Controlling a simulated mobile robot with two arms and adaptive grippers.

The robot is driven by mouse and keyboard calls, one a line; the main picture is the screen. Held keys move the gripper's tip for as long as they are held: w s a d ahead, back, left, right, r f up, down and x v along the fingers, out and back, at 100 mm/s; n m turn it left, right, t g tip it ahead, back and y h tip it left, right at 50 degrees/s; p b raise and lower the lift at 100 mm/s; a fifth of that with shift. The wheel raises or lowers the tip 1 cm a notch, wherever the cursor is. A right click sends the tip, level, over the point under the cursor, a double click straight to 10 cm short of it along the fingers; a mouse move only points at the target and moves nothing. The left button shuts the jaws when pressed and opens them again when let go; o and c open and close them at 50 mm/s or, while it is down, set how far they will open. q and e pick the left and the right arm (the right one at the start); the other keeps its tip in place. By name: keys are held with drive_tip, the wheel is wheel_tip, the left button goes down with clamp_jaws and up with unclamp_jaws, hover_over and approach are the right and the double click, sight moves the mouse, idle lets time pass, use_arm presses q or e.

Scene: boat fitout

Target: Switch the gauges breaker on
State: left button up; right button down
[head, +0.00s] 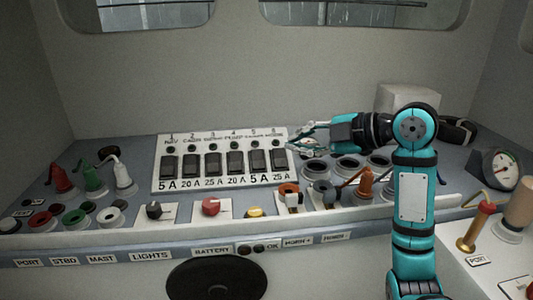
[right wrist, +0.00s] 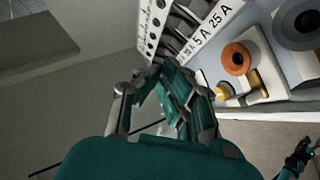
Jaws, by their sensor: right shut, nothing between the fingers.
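A white breaker panel (head: 157,176) with a row of several black rocker switches stands tilted on the console. Small names and numbers sit above the rockers and amp ratings below; the names are too blurred to tell which is gauges. The rightmost rocker (head: 277,159) and its neighbour (head: 257,161) are dark; their on or off position is unclear. My right gripper (head: 299,143) is shut and empty, at the panel's upper right end. In the right wrist view its fingertips (right wrist: 166,72) lie in front of the panel (right wrist: 150,17); contact cannot be told. My left gripper is not recognizable.
Below are a red knob (head: 211,206), a black knob (head: 153,210) and a yellow button (head: 255,212). Colored levers (head: 93,177) stand left. A gauge (head: 502,169) stands far right.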

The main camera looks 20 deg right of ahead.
drive_tip(key=shift+s, duration=0.35)
drive_tip(key=shift+w+a, duration=0.1)
drive_tip(key=p, duration=0.5)
hover_over(261, 166)
drive_tip(key=f, duration=0.5)
drive_tip(key=shift+s+a+f, duration=0.1)
drive_tip(key=shift+s+f, duration=0.15)
drive_tip(key=shift+f, duration=0.1)
drive_tip(key=shift+w+f, duration=0.25)
drive_tip(key=shift+f, duration=0.05)
